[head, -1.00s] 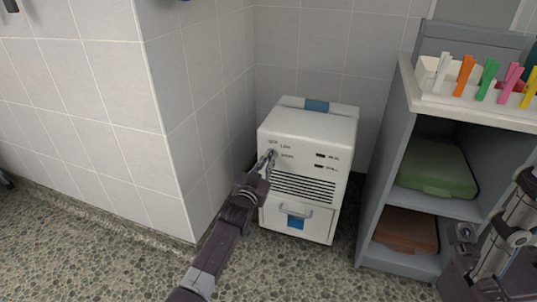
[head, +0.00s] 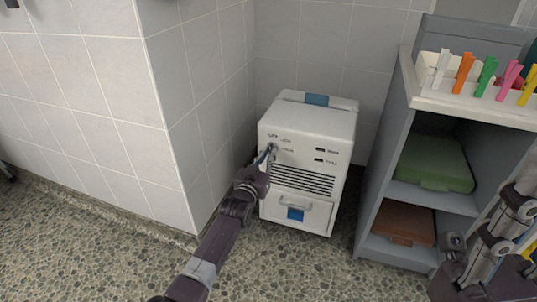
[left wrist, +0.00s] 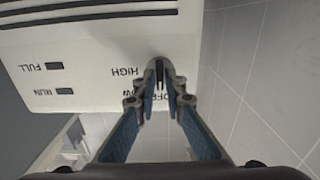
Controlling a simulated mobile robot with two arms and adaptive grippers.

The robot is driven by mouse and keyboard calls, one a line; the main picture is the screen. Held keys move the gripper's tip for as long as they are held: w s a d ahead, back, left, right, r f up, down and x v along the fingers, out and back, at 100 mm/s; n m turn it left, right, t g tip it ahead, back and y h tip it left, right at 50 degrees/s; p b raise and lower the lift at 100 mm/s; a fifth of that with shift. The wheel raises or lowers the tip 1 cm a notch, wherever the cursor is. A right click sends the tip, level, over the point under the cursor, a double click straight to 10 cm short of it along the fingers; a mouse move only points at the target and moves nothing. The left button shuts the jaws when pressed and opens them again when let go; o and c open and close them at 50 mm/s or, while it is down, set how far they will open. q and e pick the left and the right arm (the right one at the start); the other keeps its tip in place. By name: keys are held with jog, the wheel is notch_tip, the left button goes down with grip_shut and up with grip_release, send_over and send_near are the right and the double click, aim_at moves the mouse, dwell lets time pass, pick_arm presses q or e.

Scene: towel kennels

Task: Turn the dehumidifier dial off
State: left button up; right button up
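The dehumidifier (head: 300,130) is a white box with a vent, a drawer and a blue patch on top, standing in the wall corner. Its small grey dial (head: 272,149) is on the upper left of the front. In the left wrist view the dial (left wrist: 158,68) appears upside down, with the labels HIGH, OFF and partly hidden LOW around it. My left gripper (head: 267,154) is at the dial. In the left wrist view its fingertips (left wrist: 160,84) are close together on both sides of the dial and seem shut on it.
A tiled wall corner (head: 172,130) is close left of my left arm. My right arm shows at lower right.

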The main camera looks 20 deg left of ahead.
pick_arm(q)
jog(key=shift+o, duration=1.3)
jog(key=s, duration=1.2)
jog(key=shift+a, duration=0.25)
